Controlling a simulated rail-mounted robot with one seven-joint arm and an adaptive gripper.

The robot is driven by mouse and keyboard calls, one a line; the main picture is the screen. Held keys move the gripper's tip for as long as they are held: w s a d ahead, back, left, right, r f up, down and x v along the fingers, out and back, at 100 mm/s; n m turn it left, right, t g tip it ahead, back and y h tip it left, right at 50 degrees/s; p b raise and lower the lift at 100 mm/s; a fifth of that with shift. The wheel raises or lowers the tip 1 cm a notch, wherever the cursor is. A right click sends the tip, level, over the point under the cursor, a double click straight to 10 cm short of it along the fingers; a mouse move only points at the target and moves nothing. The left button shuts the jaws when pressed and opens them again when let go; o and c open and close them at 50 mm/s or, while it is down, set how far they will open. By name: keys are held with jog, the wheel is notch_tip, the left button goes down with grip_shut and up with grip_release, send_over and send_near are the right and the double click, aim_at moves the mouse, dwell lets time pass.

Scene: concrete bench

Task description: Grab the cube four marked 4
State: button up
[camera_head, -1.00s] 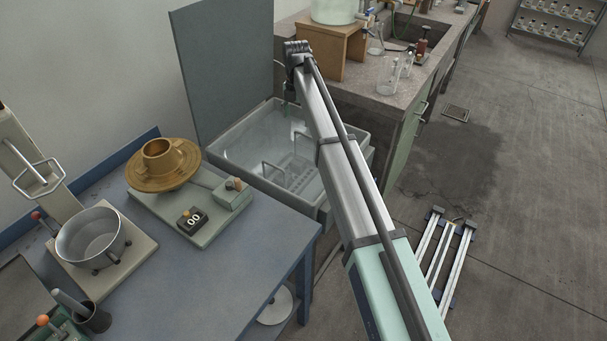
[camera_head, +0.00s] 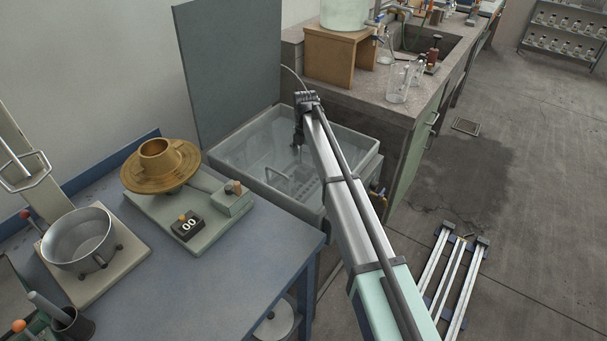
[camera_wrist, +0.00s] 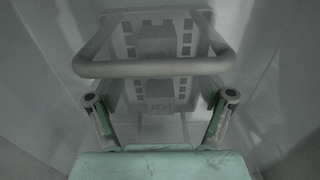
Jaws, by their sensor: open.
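My gripper (camera_wrist: 160,100) is open in the wrist view, its two fingers apart on either side of a rack in the tank. In the head view my gripper (camera_head: 299,152) hangs down over the tank. A grey block-like shape (camera_wrist: 157,42) shows on the perforated rack beyond the handle bar, and another smaller one (camera_wrist: 160,88) shows nearer, between the fingers. Both are dim and greyish, and I read no 4 on either. I cannot tell which, if either, is cube four.
The rack's curved handle bar (camera_wrist: 150,67) crosses in front of the gripper. The tank's rim (camera_head: 345,132) and walls surround it, with an upright grey lid (camera_head: 228,65) behind. A blue bench (camera_head: 190,285) with equipment stands left; a stone-topped counter (camera_head: 370,85) stands behind right.

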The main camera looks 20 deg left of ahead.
aim_at(304, 168)
jog(key=shift+a+f, duration=0.1)
jog(key=shift+f, duration=3.45)
jog(key=c, duration=1.5)
